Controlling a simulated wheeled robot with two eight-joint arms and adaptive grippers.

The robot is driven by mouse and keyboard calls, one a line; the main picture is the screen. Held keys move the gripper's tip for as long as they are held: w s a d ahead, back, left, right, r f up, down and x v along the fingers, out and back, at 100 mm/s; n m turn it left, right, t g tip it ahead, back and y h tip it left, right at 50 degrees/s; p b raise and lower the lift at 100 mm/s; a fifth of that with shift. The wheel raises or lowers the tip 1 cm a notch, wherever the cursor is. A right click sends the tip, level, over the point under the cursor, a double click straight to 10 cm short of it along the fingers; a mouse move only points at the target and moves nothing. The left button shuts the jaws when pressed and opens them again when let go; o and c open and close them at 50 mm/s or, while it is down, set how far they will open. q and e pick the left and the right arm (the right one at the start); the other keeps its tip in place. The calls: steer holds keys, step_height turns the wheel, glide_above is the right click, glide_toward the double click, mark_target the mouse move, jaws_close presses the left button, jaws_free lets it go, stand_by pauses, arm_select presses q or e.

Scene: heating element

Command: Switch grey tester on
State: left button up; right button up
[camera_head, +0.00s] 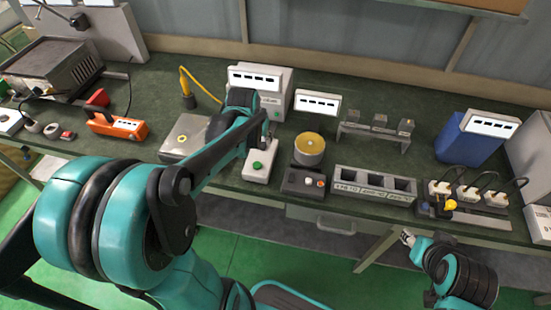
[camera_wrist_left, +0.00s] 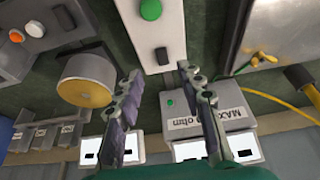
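The grey tester, a box with a "MAX ... ohm" label (camera_wrist_left: 222,121) and a green button (camera_wrist_left: 169,102), lies at the back of the bench. In the head view the grey tester (camera_head: 277,104) is partly hidden by my left arm. My left gripper (camera_wrist_left: 160,76) is open and empty, with one finger beside the tester and over its front in the wrist view. In the head view my left gripper (camera_head: 268,128) is largely hidden behind its own wrist. My right gripper (camera_head: 407,237) is low at the bench's front edge, too small to judge.
A white box with a green button (camera_head: 259,162) stands just in front of the tester. A yellow-topped cylinder (camera_head: 309,148), a dark control box (camera_head: 303,182) and a grey three-slot block (camera_head: 374,185) stand to the right. A metal plate box (camera_head: 187,136) and yellow cable (camera_head: 205,88) are left.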

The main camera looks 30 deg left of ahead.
mark_target(263, 147)
arm_select(q)
steer(key=b+x, duration=0.3)
steer(key=x, duration=0.5)
steer(key=shift+a+f, duration=0.1)
jaws_close()
